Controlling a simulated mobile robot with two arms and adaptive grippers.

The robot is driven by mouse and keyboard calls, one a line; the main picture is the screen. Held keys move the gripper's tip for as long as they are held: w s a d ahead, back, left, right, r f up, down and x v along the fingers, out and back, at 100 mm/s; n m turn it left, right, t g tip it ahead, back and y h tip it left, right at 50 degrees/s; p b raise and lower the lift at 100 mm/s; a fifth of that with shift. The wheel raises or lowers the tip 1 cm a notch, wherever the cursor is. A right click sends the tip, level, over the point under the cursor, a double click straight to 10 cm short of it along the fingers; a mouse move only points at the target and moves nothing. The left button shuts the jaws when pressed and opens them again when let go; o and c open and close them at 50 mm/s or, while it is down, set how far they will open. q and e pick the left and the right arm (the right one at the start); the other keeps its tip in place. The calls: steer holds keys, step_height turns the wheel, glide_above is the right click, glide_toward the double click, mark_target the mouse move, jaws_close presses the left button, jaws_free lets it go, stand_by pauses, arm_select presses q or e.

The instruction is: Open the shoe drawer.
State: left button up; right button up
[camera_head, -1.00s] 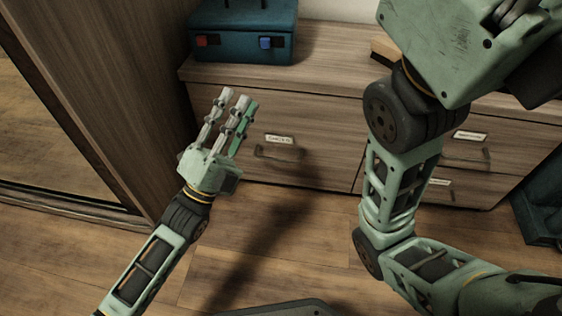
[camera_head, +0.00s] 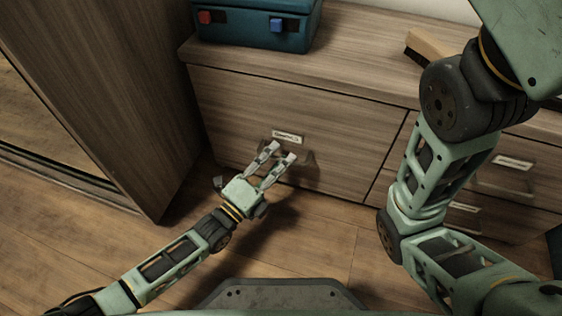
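A wide wooden drawer (camera_head: 343,126) at the left of the cabinet is shut, its front flush. It has a small label (camera_head: 287,137), too blurred to read, and a dark handle (camera_head: 309,160) below it. I cannot tell from the label whether this is the shoe drawer. My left gripper (camera_head: 282,152) has its fingers spread and extended at the handle, overlapping its left part. The fingers hide part of the handle, and I cannot tell whether they touch it. My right gripper is out of view; only my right arm shows.
Smaller drawers with a label (camera_head: 513,162) are at the right, partly behind my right arm. A teal case (camera_head: 252,22) and a wooden item (camera_head: 430,46) stand on the cabinet top. A tall wooden panel (camera_head: 130,100) is at the left. Wooden floor (camera_head: 310,245) lies in front.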

arm_select(q)
steer(key=shift+w+d+r, duration=0.1)
steer(key=shift+w+d, duration=0.15)
jaws_close()
stand_by(0.5)
